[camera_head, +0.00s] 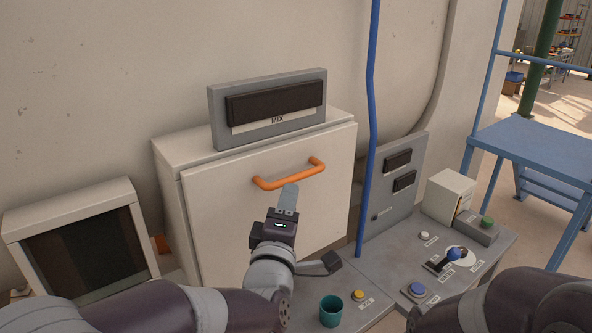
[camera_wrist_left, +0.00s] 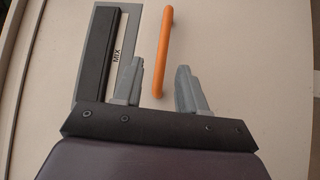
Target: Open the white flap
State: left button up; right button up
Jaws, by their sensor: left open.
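The white flap (camera_head: 215,222) is the large front panel of a white cabinet, and it looks shut. An orange bar handle (camera_head: 291,180) runs across its upper part. My left gripper (camera_head: 288,191) is in front of the flap, just below the handle in the head view. In the left wrist view, the open fingers (camera_wrist_left: 158,80) stand on either side of the lower end of the handle (camera_wrist_left: 164,45), with nothing gripped. I cannot tell whether they touch it. My right arm shows at the bottom right of the head view, but its gripper is out of sight.
A grey-framed MIX display (camera_head: 268,130) stands on top of the cabinet. A blue pipe (camera_head: 369,120) runs vertically just right of the flap. A teal cup (camera_head: 331,311) and a panel of buttons (camera_head: 440,255) are at lower right. A dark-screened box (camera_head: 68,195) stands at left.

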aim_at(301, 177)
pick_arm(q)
jog(key=p+x, duration=0.1)
jog(key=x, duration=0.2)
jog(key=p+x, duration=0.1)
jog(key=x, duration=0.1)
jog(key=d+p+x, duration=0.1)
jog(key=x, duration=0.2)
jog(key=shift+w+f, duration=0.15)
jog(key=shift+w, duration=0.15)
jog(key=shift+w+a, duration=0.2)
jog(key=shift+w+d, duration=0.15)
jog(key=shift+d, duration=0.1)
jog(key=shift+f, duration=0.1)
grip_shut()
pick_arm(e)
jog(key=r, duration=0.2)
jog(key=w+r, duration=0.1)
jog(key=r, duration=0.1)
jog(key=shift+d, duration=0.4)
